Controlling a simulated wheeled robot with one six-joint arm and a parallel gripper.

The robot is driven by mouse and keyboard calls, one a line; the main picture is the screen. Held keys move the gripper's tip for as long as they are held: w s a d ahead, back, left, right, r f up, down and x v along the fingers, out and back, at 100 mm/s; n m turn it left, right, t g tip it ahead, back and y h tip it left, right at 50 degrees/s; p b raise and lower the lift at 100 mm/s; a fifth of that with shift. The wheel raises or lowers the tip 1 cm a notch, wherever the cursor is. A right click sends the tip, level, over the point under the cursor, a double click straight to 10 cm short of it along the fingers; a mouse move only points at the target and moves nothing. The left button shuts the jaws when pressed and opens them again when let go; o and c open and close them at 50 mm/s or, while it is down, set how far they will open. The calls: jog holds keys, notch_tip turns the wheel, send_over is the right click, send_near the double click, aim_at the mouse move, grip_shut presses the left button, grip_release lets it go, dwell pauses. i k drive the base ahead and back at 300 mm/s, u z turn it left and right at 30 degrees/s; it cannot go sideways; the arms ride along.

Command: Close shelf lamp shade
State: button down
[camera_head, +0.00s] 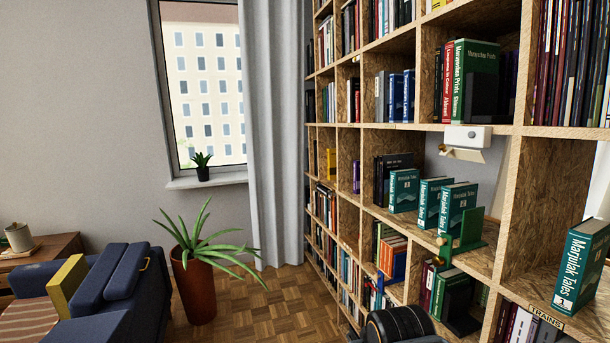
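A small white shelf lamp (467,137) is fixed to the front edge of a shelf board at the upper right. A pale flat flap, which looks like its shade (463,154), hangs tilted just below the white housing. A small brass-coloured knob (442,149) shows at the flap's left end. The exact angle of the shade is hard to tell at this size. A dark rounded part, probably of my arm, shows at the bottom edge, well below the lamp. My gripper's fingers are not in view, and nothing touches the lamp.
The tall OSB bookcase (507,205) fills the right side. Teal books (457,206) and a green bookend (467,232) stand below the lamp; another teal book (581,266) stands at right. A potted plant (194,285) and blue armchair (125,280) stand left, with parquet floor (255,305) between.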

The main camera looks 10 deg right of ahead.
aim_at(475, 155)
jog(key=u, duration=0.5)
jog(key=k, duration=1.05)
jog(key=z, duration=0.65)
jog(key=i, duration=1.4)
jog(key=u, duration=0.5)
